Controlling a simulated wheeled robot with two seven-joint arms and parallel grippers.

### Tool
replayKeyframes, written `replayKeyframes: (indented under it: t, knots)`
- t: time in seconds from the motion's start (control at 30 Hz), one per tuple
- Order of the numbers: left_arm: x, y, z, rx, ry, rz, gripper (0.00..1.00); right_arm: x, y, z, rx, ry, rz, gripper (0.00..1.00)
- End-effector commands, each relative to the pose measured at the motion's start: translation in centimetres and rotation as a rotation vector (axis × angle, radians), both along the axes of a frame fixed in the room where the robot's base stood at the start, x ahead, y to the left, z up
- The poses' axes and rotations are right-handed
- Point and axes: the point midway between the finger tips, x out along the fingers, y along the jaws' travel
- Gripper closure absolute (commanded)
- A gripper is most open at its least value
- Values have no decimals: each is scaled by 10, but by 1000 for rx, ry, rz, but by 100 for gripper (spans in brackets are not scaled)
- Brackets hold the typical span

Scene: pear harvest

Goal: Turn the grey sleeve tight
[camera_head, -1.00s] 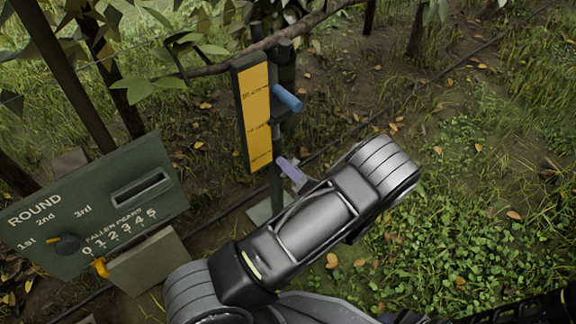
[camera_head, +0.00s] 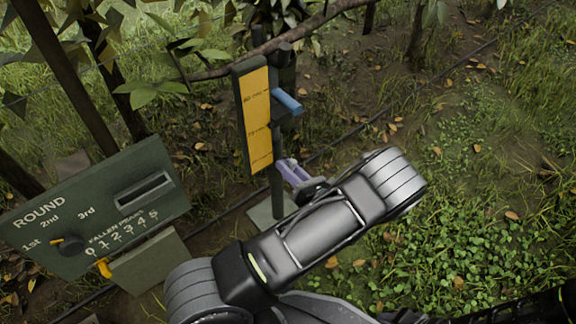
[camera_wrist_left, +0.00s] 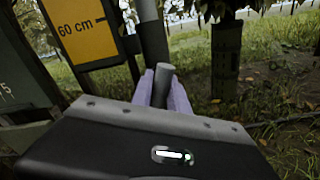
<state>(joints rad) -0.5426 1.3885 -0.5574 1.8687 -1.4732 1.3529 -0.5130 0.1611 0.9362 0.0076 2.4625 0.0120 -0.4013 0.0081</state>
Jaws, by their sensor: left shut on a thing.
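My left gripper (camera_head: 287,169) reaches the lower part of a dark post with its lavender fingers. In the left wrist view the two fingers stand on either side of a short grey cylinder, which looks like the grey sleeve (camera_wrist_left: 163,84). The gripper (camera_wrist_left: 162,76) is shut on it. In the head view the fingers and wrist hide the sleeve. A yellow scale board (camera_head: 256,118) with height marks is on the post just above and to the left of the fingers. My right gripper is not in view.
A green board (camera_head: 95,205) with round and fallen-pear dials stands at left. A branch (camera_head: 265,43) crosses above. Grass at right is open ground.

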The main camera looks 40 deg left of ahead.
Motion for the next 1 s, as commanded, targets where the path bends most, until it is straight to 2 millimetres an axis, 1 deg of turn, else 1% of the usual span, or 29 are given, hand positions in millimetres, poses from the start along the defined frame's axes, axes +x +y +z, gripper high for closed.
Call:
replayKeyframes:
  t: [0.3, 0.5, 0.7, 1.0]
  knots:
    - [1, -1, 1, -86, -284, -3, 100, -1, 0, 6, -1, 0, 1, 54]
    - [1, -1, 1, -133, -442, -2, 100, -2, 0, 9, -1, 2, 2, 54]
    - [1, -1, 0, -167, -552, -2, 100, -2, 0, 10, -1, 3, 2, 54]
    - [1, -1, 0, -187, -616, 0, 100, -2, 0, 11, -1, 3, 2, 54]
